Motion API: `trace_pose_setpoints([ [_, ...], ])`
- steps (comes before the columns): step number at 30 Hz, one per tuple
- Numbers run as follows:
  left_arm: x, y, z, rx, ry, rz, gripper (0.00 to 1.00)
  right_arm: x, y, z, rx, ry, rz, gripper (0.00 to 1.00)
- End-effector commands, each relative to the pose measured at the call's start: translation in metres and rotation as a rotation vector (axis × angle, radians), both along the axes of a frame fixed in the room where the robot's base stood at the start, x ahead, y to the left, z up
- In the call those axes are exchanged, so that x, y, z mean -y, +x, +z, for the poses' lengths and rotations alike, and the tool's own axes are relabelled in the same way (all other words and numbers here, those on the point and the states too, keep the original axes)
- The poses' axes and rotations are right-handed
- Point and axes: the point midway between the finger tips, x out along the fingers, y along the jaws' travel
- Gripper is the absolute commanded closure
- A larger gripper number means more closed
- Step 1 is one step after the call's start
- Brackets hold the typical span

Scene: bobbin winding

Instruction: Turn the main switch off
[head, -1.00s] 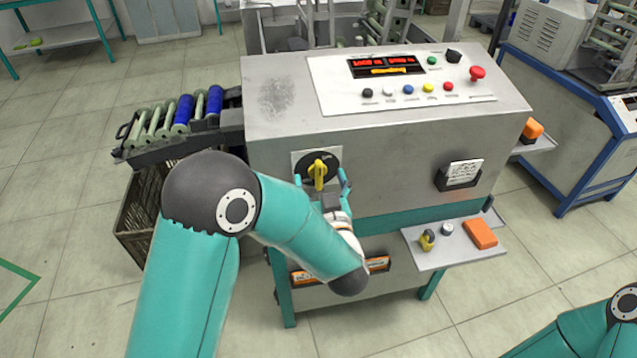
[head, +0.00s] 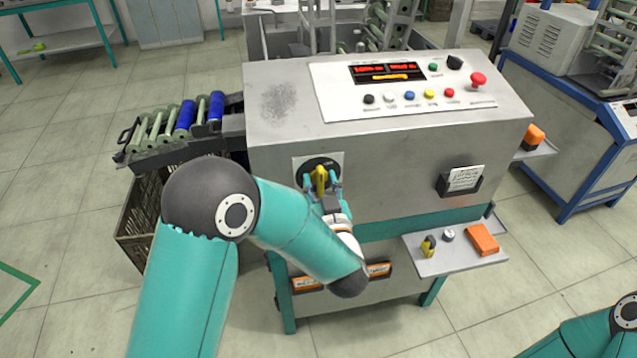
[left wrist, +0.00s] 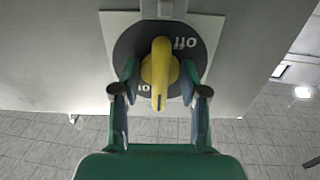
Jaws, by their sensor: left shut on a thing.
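The main switch has a yellow handle (head: 320,180) on a round black dial, on a pale square plate at the front left of the grey machine. In the left wrist view the yellow handle (left wrist: 160,73) stands about upright in the picture. The word "off" shows on the dial (left wrist: 190,44) to its upper right, and partly hidden lettering shows at its lower left. My left gripper (head: 322,184) is at the switch, its fingers on either side of the handle and shut on it; the fingers (left wrist: 160,92) also show in the left wrist view. My right gripper is out of view.
The control panel (head: 405,85) with coloured buttons and a red mushroom button is above the switch. A side shelf (head: 440,257) with an orange box (head: 482,240) juts out at the lower right.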

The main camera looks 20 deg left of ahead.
Motion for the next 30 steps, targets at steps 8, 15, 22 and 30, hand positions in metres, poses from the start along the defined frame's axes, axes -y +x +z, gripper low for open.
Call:
trace_pose_setpoints([
  [8,0.0,0.0,-0.001,0.009,-0.016,0.001,0.98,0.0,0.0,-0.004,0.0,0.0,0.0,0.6],
  [15,-0.001,0.0,-0.002,0.047,-0.083,0.003,0.98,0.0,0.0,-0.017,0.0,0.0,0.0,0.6],
  [22,-0.001,0.0,-0.003,0.083,-0.149,0.002,0.98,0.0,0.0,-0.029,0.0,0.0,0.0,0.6],
  [30,0.0,0.0,-0.002,0.127,-0.227,0.001,0.98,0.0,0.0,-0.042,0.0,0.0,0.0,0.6],
])
